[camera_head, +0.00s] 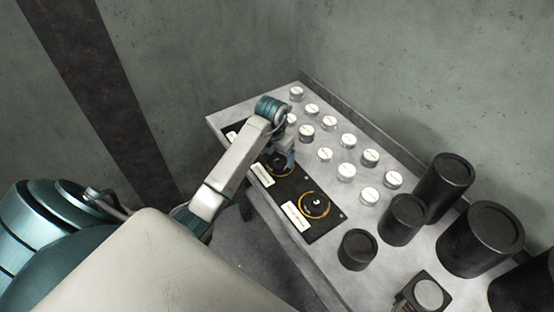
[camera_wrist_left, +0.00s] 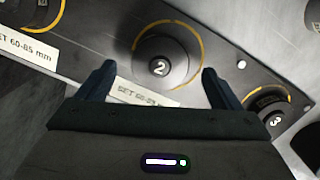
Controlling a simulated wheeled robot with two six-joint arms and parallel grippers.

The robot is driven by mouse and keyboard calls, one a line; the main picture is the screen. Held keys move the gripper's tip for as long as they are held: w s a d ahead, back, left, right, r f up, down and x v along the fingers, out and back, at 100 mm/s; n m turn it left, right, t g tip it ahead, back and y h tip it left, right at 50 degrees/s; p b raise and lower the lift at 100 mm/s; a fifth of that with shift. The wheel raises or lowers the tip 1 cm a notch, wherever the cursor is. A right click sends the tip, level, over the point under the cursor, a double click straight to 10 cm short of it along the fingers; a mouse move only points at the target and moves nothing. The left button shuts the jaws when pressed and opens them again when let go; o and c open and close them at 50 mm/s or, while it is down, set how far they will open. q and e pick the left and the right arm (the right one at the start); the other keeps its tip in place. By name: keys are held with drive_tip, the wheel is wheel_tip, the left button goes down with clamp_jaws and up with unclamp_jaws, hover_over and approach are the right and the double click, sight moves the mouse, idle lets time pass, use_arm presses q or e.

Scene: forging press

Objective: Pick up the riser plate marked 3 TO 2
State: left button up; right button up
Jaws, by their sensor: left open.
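Several small white-topped pucks (camera_head: 346,171) stand in rows on the grey table; their markings are too small to read, so I cannot tell which one is marked 3 TO 2. My left gripper (camera_head: 285,160) is open over the black board near its round spot. The spot marked 3 (camera_head: 316,204) is at the board's near end. My right gripper is not in view.
The black board (camera_head: 335,213) carries white label strips (camera_head: 296,216). Several black cylinders (camera_head: 403,219) of different sizes stand at the right of the table. A small block with a round grey top (camera_head: 428,294) is at the near edge. Walls (camera_head: 420,60) close off the back.

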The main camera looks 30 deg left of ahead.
use_arm(q)
drive_tip(key=shift+w+f, duration=0.15)
drive_tip(key=shift+f, duration=0.9)
drive_tip(key=c, duration=1.5)
drive_tip(key=shift+o, duration=0.2)
drive_tip(key=shift+a+r, duration=0.1)
drive_tip(key=shift+r, duration=0.05)
